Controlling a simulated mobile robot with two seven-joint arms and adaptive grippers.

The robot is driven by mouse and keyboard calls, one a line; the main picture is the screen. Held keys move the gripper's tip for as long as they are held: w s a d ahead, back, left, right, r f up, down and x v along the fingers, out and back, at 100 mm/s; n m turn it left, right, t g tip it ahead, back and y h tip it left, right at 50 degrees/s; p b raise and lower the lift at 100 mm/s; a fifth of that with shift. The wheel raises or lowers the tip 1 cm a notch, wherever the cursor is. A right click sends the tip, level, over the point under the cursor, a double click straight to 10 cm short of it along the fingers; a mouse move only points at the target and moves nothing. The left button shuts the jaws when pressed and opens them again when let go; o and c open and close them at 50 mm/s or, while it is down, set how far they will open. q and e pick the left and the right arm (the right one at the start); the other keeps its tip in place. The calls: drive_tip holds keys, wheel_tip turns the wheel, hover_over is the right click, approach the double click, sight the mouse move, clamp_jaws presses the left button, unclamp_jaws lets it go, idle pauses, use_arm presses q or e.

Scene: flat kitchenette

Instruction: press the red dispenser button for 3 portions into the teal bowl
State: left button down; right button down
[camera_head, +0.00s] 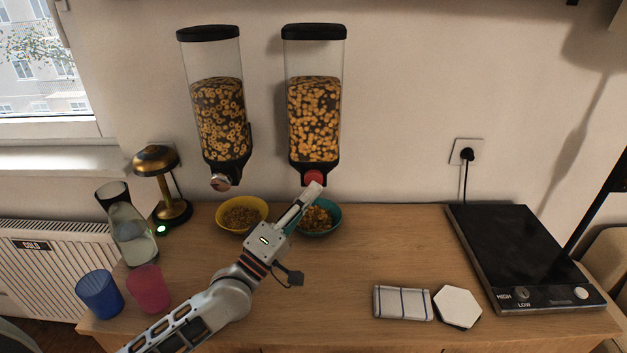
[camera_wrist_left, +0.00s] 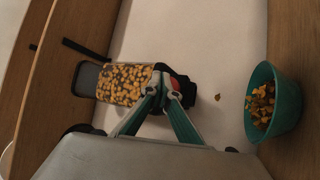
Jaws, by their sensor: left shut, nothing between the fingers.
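The right-hand cereal dispenser (camera_head: 314,115) hangs on the wall, with a black lid and a red button (camera_head: 313,177) at its bottom. My left gripper (camera_head: 314,188) is shut and empty, its fingertips at the red button, partly covering it. In the left wrist view the closed fingertips (camera_wrist_left: 166,90) overlap the red button (camera_wrist_left: 175,83); how deep it is pressed I cannot tell. The teal bowl (camera_head: 337,226) stands below with cereal in it; it also shows in the left wrist view (camera_wrist_left: 287,108). A single cereal piece (camera_wrist_left: 217,97) shows between dispenser and bowl. My right gripper is not in view.
A second dispenser (camera_head: 219,115) hangs left, above a yellow bowl (camera_head: 223,225) with cereal. A brass lamp (camera_head: 156,160), a glass carafe (camera_head: 132,240), a blue cup (camera_head: 99,295) and a pink cup (camera_head: 149,290) stand left. A cloth (camera_head: 402,303), a white hexagonal coaster (camera_head: 458,307) and a hotplate (camera_head: 515,250) are right.

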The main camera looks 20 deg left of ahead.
use_arm(q)
drive_tip(key=shift+s, duration=0.1)
drive_tip(key=s+p, duration=0.1)
drive_tip(key=s, duration=0.1)
drive_tip(key=s+d+p, duration=0.1)
drive_tip(key=s, duration=0.1)
drive_tip(key=shift+s+d, duration=0.2)
drive_tip(key=shift+s, duration=0.1)
idle(0.6)
